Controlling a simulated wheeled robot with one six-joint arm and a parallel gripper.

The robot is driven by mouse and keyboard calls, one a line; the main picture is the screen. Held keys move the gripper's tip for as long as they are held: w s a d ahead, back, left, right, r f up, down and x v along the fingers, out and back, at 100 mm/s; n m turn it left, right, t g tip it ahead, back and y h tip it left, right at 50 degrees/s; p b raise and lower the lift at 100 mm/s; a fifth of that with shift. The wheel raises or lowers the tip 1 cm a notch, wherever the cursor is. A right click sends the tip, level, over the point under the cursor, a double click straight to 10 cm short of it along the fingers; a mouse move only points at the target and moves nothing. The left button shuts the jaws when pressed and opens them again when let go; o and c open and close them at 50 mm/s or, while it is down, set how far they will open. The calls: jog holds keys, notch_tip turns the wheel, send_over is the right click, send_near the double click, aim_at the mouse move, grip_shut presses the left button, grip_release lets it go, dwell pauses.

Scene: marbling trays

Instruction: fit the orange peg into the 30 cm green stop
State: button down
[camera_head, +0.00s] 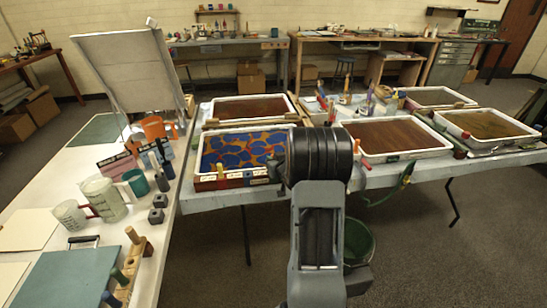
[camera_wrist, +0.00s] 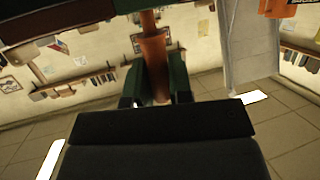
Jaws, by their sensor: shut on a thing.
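In the wrist view, my gripper (camera_wrist: 157,76) is shut on the orange peg (camera_wrist: 155,48), which stands between the two dark green fingers and runs up the picture. A dark beam-like edge crosses the top of that view near the peg's far end; I cannot tell whether they touch. In the head view, my arm fills the middle and hides my gripper and the peg. A rail with small labels (camera_head: 232,182) lies along the front of the blue-and-orange patterned tray (camera_head: 202,165). I cannot make out for sure which part is the 30 cm green stop.
A yellow peg (camera_head: 220,172) stands at the patterned tray's front. More trays, some holding brown liquid, lie to the right. A green bucket (camera_head: 359,243) stands below.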

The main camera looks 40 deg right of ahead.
jog(key=shift+f+b, duration=0.65)
jog(key=shift+f, duration=0.2)
jog(key=c, duration=0.9)
grip_release()
jog(key=shift+c, duration=0.2)
jog(key=p+v, duration=0.1)
jog(key=v, duration=1.3)
jog(key=shift+w+r, duration=0.1)
